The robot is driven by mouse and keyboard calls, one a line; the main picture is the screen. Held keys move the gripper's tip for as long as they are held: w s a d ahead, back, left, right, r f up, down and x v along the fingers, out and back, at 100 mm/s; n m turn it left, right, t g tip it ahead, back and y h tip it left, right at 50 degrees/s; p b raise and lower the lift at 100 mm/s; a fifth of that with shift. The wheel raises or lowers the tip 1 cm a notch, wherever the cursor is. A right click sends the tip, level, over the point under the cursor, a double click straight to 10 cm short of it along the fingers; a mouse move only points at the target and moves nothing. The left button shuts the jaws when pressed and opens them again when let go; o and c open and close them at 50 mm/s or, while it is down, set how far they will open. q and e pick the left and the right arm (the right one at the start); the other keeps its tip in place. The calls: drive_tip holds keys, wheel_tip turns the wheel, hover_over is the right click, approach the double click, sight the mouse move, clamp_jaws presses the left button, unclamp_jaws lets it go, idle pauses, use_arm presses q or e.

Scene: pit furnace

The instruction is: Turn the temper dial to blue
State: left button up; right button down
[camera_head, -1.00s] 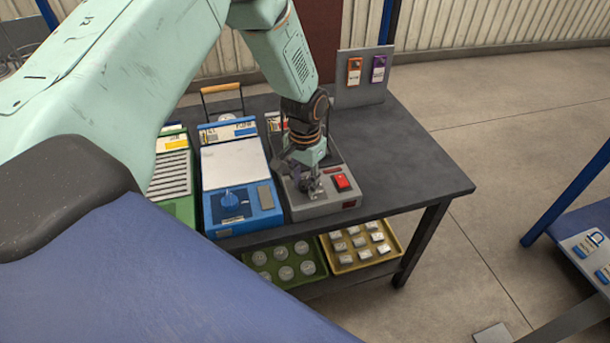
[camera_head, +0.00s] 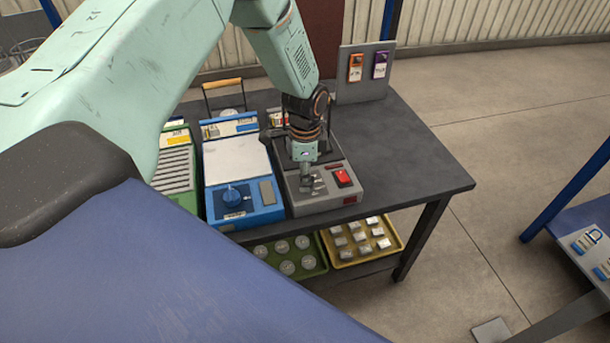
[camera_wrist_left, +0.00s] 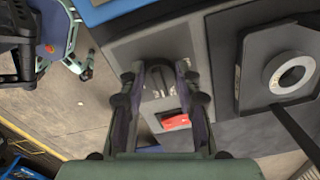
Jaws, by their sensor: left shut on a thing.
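A grey unit (camera_head: 330,203) with a red switch (camera_head: 342,178) stands at the right of the row of units on the dark table. My left gripper (camera_head: 308,182) points down onto its top, left of the switch, and is shut on a dark dial there. In the left wrist view the dark dial (camera_wrist_left: 160,76) shows between the fingers of my left gripper (camera_wrist_left: 158,84), with the red switch (camera_wrist_left: 176,121) below. The head view hides most of the dial behind the gripper. I cannot read its marks or setting. My right gripper is in neither view.
A blue unit (camera_head: 268,214) with a blue knob (camera_head: 232,197) stands close on the left, and a green unit (camera_head: 186,186) beyond it. An upright grey panel (camera_head: 348,92) stands at the back. The table's right part (camera_head: 415,160) is clear.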

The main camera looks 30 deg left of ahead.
use_arm(q)
drive_tip(key=m, duration=0.3)
drive_tip(key=shift+m, duration=0.4)
drive_tip(key=m+b, duration=0.1)
drive_tip(key=m, duration=0.2)
drive_tip(key=shift+w+f+m, duration=0.1)
drive_tip(key=shift+m, duration=0.2)
drive_tip(key=m, duration=0.5)
drive_tip(key=shift+m+b, duration=0.4)
drive_tip(key=o, duration=1.1)
drive_tip(key=shift+w, duration=0.15)
drive_tip(key=shift+o, duration=0.2)
wheel_tip(320, 180, up, 12)
